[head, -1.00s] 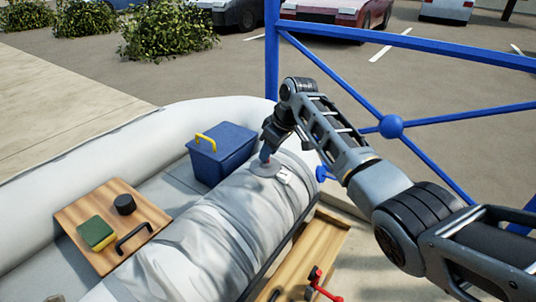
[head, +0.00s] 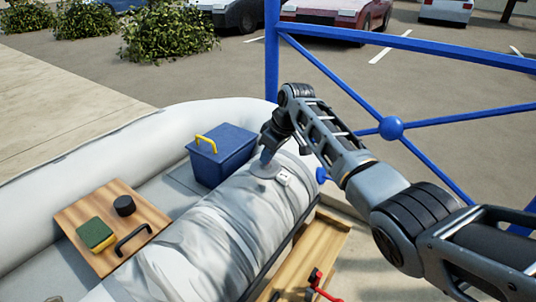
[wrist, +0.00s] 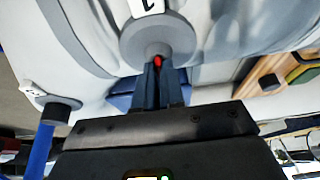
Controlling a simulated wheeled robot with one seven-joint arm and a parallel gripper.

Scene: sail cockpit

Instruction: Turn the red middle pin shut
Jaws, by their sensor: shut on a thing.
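A small red pin (wrist: 158,61) shows between my fingertips in the wrist view, at the centre of a round grey disc (wrist: 150,32). My gripper (wrist: 157,72) is shut on the pin, and its fingers hide most of it. In the head view the grey disc (head: 262,171) sits on top of the grey-white fabric roll, with my gripper (head: 267,157) reaching down to it. A white tag (head: 285,178) with a dark mark lies beside the disc. How far the pin is turned cannot be seen.
A blue pin (head: 322,175) sticks out at the roll's right end. A blue box (head: 222,158) with a yellow handle stands behind the roll. A wooden board (head: 88,212) with a sponge lies left. A red-handled part (head: 318,279) sits at the front. Blue railing bars rise behind my arm.

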